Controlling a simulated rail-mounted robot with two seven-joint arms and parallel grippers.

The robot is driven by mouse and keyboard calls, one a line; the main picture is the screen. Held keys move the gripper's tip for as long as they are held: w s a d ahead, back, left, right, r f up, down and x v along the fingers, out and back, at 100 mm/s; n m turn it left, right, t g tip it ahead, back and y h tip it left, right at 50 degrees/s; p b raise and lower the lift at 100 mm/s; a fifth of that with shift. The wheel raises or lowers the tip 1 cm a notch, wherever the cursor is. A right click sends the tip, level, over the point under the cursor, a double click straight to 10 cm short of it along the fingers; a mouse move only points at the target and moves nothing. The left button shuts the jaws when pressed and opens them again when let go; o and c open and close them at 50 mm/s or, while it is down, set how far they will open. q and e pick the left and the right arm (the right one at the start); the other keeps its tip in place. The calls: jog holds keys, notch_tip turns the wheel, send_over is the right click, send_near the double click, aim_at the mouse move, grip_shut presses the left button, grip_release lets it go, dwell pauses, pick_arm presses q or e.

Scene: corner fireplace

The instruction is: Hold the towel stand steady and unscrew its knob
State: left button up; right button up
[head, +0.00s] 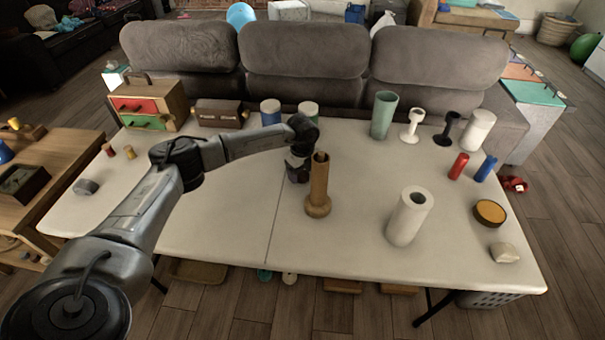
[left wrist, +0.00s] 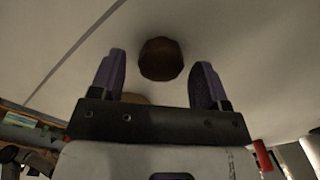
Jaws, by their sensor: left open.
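The towel stand, a brown wooden post on a round base (head: 317,208), stands upright near the middle of the white table. Its darker top end (head: 321,157), which looks like the knob, is above the post. My left gripper (head: 298,170) is close beside the upper post, on its left and far side in the head view. In the left wrist view its two fingers (left wrist: 161,85) are apart, and a dark brown round piece (left wrist: 161,58) shows between and beyond their tips. A tan edge is partly hidden behind the gripper body. I see no contact. My right gripper is not in view.
A white paper roll (head: 408,217) stands right of the stand. Cups, rolls and small cylinders stand at the table's right and back. A small drawer box (head: 148,105) is at the back left. The table's front left is mostly clear.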

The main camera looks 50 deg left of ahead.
aim_at(303, 174)
pick_arm(q)
notch_tip(303, 174, up, 11)
jog(key=p, duration=0.3)
